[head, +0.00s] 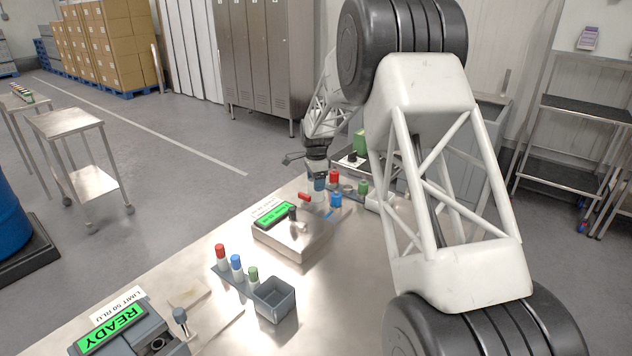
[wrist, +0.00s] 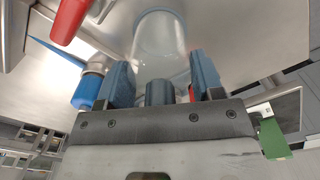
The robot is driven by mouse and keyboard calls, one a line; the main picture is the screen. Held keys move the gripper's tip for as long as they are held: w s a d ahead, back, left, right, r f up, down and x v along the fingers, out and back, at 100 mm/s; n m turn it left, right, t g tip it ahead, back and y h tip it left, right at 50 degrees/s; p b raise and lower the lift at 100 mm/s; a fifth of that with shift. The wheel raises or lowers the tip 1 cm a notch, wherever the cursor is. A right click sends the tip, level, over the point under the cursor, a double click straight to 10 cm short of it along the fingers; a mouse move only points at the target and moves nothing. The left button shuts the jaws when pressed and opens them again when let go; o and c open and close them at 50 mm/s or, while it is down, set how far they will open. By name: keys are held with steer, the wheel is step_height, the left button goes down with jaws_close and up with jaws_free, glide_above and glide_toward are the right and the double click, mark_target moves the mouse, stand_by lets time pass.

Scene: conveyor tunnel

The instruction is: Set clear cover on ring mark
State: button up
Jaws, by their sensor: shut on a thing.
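My gripper (head: 319,184) is low over the far end of the metal table in the head view. In the wrist view, its two blue-grey fingers (wrist: 163,82) are shut on the clear cover (wrist: 158,42), a see-through rounded piece between them. I cannot tell whether the cover touches the table. No ring mark can be made out clearly in either view.
A red-capped item (wrist: 68,20) and a blue-capped one (wrist: 87,90) are close beside the fingers. A device with a green display (head: 275,213) stands nearer. A rack with capped tubes and a grey bin (head: 275,300) is at the front; a READY unit (head: 112,327) is front left.

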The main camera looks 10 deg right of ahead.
steer(key=shift+f, duration=0.15)
steer(key=o, duration=1.4)
step_height(320, 180, up, 12)
steer(key=shift+r, duration=0.15)
stand_by(0.7)
